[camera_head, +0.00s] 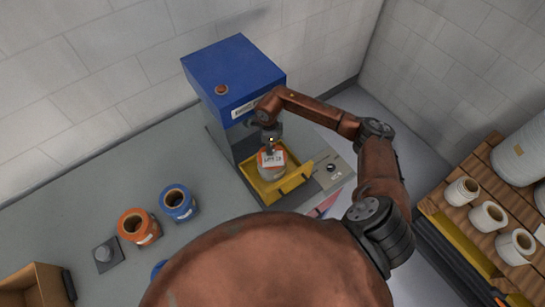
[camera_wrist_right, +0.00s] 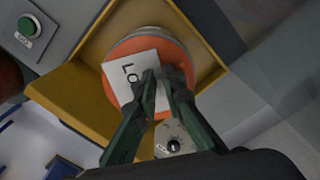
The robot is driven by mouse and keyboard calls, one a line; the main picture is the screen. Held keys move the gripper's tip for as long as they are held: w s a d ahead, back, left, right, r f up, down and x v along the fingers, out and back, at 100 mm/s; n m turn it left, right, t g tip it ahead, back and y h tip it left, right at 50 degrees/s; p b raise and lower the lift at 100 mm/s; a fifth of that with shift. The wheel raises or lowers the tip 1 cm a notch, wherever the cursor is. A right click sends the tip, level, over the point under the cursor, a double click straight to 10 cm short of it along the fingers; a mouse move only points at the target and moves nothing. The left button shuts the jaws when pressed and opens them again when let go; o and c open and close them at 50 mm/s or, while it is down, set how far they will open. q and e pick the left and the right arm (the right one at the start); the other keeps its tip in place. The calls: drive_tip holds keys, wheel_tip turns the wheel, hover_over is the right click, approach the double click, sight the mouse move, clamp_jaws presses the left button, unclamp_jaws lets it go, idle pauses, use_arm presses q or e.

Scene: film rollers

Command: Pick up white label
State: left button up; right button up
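The white label (camera_head: 272,158) with black print lies on top of an orange-edged round roll (camera_head: 261,166) in the yellow tray of the blue machine. In the right wrist view the label (camera_wrist_right: 128,82) is tilted and shows large letters, partly hidden by the fingers. The orange roll top (camera_wrist_right: 110,90) shows around it. My right gripper (camera_head: 269,147) reaches down over the label. In the wrist view its dark green fingertips (camera_wrist_right: 164,74) are close together over the label's right part. I cannot tell whether they pinch it. My left gripper is not in view.
The yellow tray (camera_head: 294,184) surrounds the roll. The blue machine (camera_head: 233,75) stands directly behind. A green button (camera_wrist_right: 28,26) is on the grey panel. Orange (camera_head: 138,227) and blue (camera_head: 178,203) rolls stand to the left. Several white rolls (camera_head: 488,215) stand on a wooden pallet at right.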

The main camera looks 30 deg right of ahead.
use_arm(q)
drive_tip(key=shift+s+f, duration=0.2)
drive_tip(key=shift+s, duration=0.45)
